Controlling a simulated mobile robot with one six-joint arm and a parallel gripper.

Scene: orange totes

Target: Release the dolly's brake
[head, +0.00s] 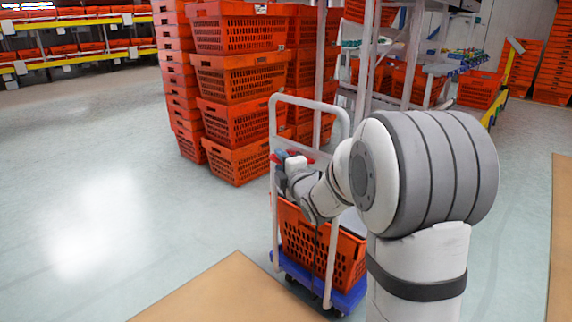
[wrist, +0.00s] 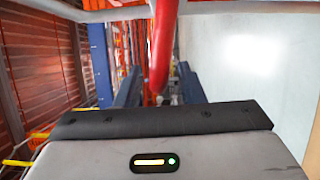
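The dolly has a blue base (head: 347,299) and an upright white tube handle (head: 274,115), with an orange tote (head: 318,246) on the base. A red brake lever (head: 308,155) shows at the handle. In the wrist view the red lever (wrist: 163,45) runs down the middle of the picture, between my dark blue fingers. My gripper (head: 282,167) is at the handle, beside the red lever. In the wrist view my gripper (wrist: 158,88) has its fingers apart, with space around the lever. Whether the lever touches a finger I cannot tell.
Tall stacks of orange totes (head: 238,75) stand just behind the dolly. A white rack frame (head: 409,55) stands behind to the right. Shelves with totes (head: 75,50) are far left. The floor (head: 95,190) left of the dolly is free. A brown floor patch (head: 225,290) lies in front.

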